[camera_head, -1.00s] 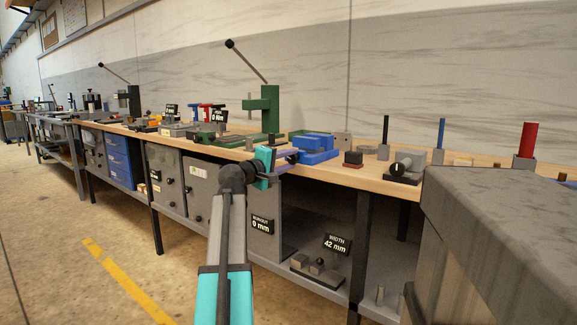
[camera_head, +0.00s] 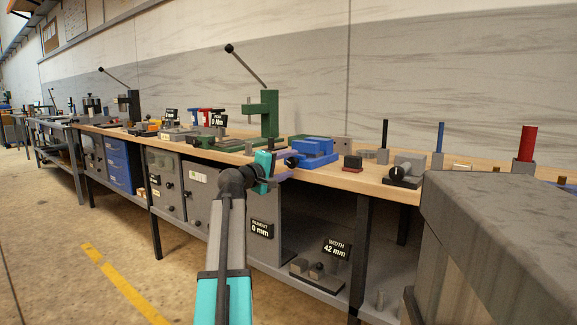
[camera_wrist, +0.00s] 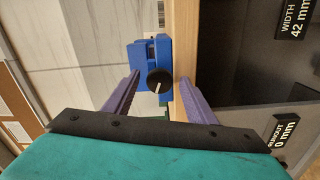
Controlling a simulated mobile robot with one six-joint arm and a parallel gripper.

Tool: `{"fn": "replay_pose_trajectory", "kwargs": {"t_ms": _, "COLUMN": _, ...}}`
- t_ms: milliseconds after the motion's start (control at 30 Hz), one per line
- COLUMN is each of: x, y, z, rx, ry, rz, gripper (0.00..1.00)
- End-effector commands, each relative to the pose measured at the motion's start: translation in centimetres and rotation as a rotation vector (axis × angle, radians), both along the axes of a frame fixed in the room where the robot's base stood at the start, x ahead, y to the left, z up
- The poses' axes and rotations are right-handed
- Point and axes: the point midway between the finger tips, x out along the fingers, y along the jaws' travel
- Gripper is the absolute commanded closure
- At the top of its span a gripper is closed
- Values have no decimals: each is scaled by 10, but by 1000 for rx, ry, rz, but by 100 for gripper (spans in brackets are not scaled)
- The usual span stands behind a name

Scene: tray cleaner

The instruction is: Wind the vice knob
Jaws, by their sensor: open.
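The blue vice (camera_head: 315,148) sits near the front edge of the wooden bench; it also shows in the wrist view (camera_wrist: 148,52). Its round black knob (camera_wrist: 159,81), with a pale line on its face, points towards my gripper (camera_wrist: 160,79). The knob also shows in the head view (camera_head: 290,162). My gripper (camera_head: 287,167) is open and empty, with its two purple fingers apart. In the wrist view the fingertips lie to the left and right of the knob, with gaps on both sides. How far the tips reach along the knob I cannot tell.
A green press (camera_head: 268,115) stands behind and left of the vice. A dark red block (camera_head: 352,161) and a grey fixture (camera_head: 406,170) lie to its right. A "WIDTH 42 mm" sign (camera_head: 337,248) and a "RUNOUT 0 mm" sign (camera_head: 261,229) are below the bench top. A large grey box (camera_head: 500,215) fills the right foreground.

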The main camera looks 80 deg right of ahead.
Motion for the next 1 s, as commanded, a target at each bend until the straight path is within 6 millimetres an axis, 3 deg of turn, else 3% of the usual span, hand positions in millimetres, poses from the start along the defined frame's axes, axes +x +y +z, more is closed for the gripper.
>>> {"fn": "replay_pose_trajectory", "kwargs": {"t_ms": 367, "x": 11, "y": 22, "z": 1, "rx": 0, "ry": 0, "rz": 1, "gripper": 49}}
{"fn": "replay_pose_trajectory", "kwargs": {"t_ms": 1000, "x": 52, "y": 96, "z": 1, "rx": 0, "ry": -1, "rz": 1, "gripper": 49}}
